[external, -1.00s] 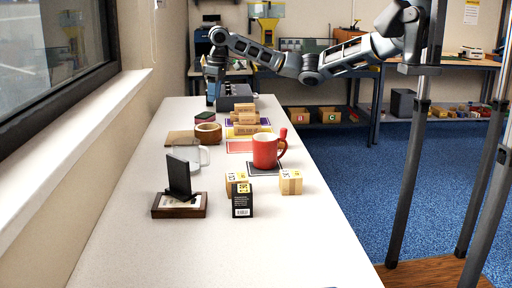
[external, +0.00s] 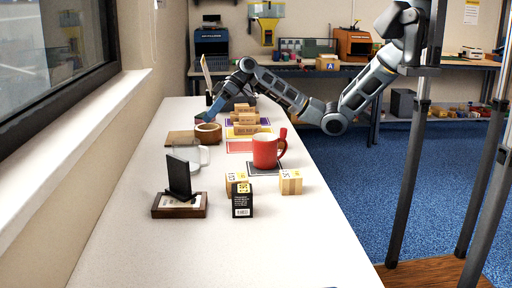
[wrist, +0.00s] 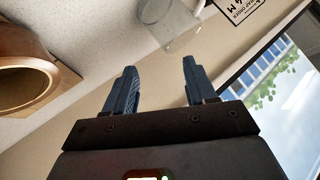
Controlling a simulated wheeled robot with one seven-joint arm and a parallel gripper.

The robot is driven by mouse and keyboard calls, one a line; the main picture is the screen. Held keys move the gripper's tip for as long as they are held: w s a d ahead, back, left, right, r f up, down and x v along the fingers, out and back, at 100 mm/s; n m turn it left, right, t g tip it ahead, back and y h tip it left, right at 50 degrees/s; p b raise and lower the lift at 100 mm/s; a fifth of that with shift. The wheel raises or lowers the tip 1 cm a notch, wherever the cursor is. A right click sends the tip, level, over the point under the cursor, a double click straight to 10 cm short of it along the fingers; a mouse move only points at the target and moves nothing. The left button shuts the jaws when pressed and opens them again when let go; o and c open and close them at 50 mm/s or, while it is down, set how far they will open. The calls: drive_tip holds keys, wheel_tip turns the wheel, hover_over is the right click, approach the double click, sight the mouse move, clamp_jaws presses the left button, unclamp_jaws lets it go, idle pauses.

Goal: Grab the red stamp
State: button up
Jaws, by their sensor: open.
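A small red upright piece (external: 283,132) shows just behind the red mug's handle in the external view; I cannot tell whether it is the red stamp. A low dark pad with a reddish top lay at the far left of the table earlier, and my gripper now mostly covers that spot. My gripper (external: 203,118) is low over the table there, left of the stacked blocks and behind the tape roll (external: 208,132). In the wrist view my gripper (wrist: 160,82) is open, with nothing between its fingers. No red stamp shows in the wrist view.
The red mug (external: 265,152) stands on a dark card. A glass mug (external: 190,155), wooden blocks (external: 290,182), a black box (external: 242,199) and a wooden stand (external: 180,206) are nearer. The tape roll also shows in the wrist view (wrist: 22,80). The table's near end is clear.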

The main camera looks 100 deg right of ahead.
drive_tip(key=s+d+m+t+h, duration=0.25)
drive_tip(key=s+t, duration=0.75)
drive_tip(key=s, duration=0.6)
drive_tip(key=s+f+h+b, duration=0.1)
drive_tip(key=s+f, duration=0.2)
drive_tip(key=s, duration=0.1)
drive_tip(key=s+f+n+h+b, duration=0.1)
drive_tip(key=s+f+h+b, duration=0.1)
drive_tip(key=s+f, duration=0.2)
drive_tip(key=s+d+f+h+b, duration=0.1)
drive_tip(key=s+f+h+b, duration=0.1)
drive_tip(key=s, duration=0.4)
drive_tip(key=shift+d+f, duration=0.1)
drive_tip(key=shift+f, duration=0.75)
drive_tip(key=w, duration=0.2)
drive_tip(key=w+p, duration=0.1)
drive_tip(key=w, duration=0.1)
drive_tip(key=w+p, duration=0.1)
drive_tip(key=w, duration=0.1)
drive_tip(key=shift+w+d+r, duration=0.15)
drive_tip(key=shift+w+r, duration=0.1)
drive_tip(key=shift+w, duration=0.15)
drive_tip(key=shift+w+f+p, duration=0.1)
drive_tip(key=shift+w+p, duration=0.2)
drive_tip(key=shift+w, duration=0.15)
clamp_jaws()
